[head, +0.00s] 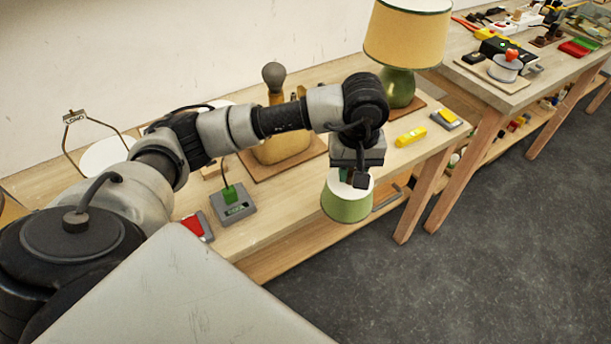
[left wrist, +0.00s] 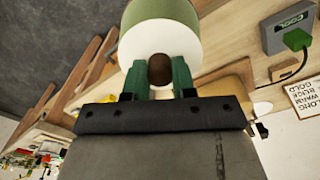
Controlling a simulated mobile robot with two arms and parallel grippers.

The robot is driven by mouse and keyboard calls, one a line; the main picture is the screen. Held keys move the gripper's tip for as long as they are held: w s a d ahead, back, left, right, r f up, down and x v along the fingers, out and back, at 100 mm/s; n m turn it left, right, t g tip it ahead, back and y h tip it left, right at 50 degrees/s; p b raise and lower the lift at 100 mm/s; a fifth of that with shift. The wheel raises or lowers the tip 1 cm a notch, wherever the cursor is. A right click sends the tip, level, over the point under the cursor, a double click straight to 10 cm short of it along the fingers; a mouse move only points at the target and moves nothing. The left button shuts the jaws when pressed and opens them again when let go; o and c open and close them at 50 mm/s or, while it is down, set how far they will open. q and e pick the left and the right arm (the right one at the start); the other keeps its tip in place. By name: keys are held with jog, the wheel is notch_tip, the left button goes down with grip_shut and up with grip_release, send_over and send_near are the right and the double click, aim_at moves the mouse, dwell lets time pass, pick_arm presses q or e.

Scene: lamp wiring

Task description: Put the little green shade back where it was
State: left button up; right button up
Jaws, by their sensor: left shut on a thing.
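The little green shade (head: 347,203) hangs below my left gripper (head: 350,176), over the front edge of the long wooden bench. It is green with a pale top. In the left wrist view the shade (left wrist: 160,14) is at the top of the picture, and the two teal fingers of my left gripper (left wrist: 160,78) are shut on its brown knob (left wrist: 160,70). The shade is clear of the bench top. My right gripper is not in view.
A green lamp with a yellow shade (head: 408,38) stands at the bench's right end, near a yellow block (head: 410,137). A wooden lamp with a bare bulb (head: 274,76) stands behind my arm. A grey box (head: 233,206) with a green plug sits left.

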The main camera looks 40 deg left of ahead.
pick_arm(q)
jog(key=w+a+r+n, duration=0.2)
jog(key=w+r+n, duration=0.1)
jog(key=w+n, duration=0.55)
jog(key=s+a+f+n+p, duration=0.1)
jog(key=s+a+f+p, duration=0.2)
jog(key=a+f, duration=0.8)
jog(key=shift+s+f+p, duration=0.2)
jog(key=shift+s+p, duration=0.2)
jog(key=shift+p, duration=0.1)
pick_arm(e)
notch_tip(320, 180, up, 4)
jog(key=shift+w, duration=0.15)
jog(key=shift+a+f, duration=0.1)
pick_arm(q)
jog(key=o, duration=0.5)
jog(key=shift+f, duration=0.15)
jog(key=shift+c, duration=0.2)
jog(key=o, duration=0.5)
jog(key=shift+c, duration=0.2)
